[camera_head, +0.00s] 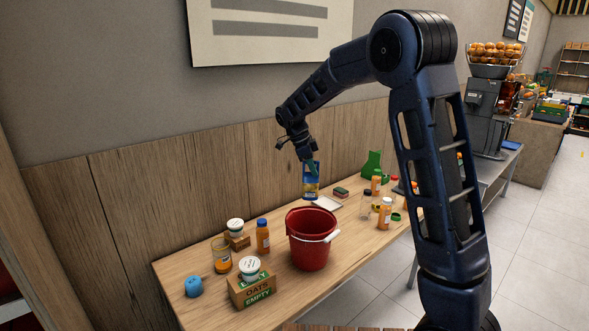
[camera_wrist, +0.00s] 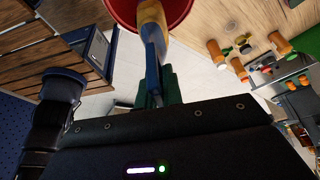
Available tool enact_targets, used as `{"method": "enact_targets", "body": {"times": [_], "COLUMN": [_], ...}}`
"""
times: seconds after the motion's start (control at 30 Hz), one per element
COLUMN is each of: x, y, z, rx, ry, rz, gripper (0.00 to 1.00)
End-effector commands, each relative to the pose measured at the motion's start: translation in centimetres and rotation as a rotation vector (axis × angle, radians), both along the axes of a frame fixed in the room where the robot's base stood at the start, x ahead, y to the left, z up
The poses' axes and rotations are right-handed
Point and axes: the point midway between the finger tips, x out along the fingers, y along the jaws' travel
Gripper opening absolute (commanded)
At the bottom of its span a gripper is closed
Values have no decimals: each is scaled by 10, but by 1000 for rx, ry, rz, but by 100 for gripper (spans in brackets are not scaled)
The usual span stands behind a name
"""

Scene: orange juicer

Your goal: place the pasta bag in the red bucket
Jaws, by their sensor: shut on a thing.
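The pasta bag (camera_head: 311,182) is a blue packet with a yellow part. My gripper (camera_head: 311,166) is shut on its upper end and holds it hanging upright above the table, just above and behind the rim of the red bucket (camera_head: 309,253) in the head view. In the wrist view the bag (camera_wrist: 152,40) extends from my gripper (camera_wrist: 157,84), with its pale yellowish end overlapping the red bucket (camera_wrist: 118,9) at the top edge. The bucket stands upright on the table with its white-gripped handle at the right. Its inside is mostly hidden.
More orange bottles (camera_head: 385,212) stand to the right. A sponge (camera_head: 341,192) and a white tray (camera_head: 327,203) lie behind.

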Motion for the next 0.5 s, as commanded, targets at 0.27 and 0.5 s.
{"method": "enact_targets", "body": {"times": [0.27, 0.5], "x": [-2, -2], "y": [-6, -6], "z": [-11, -33], "rx": [-2, -2], "ry": [2, 2], "rz": [-14, -13], "gripper": [0, 0]}}
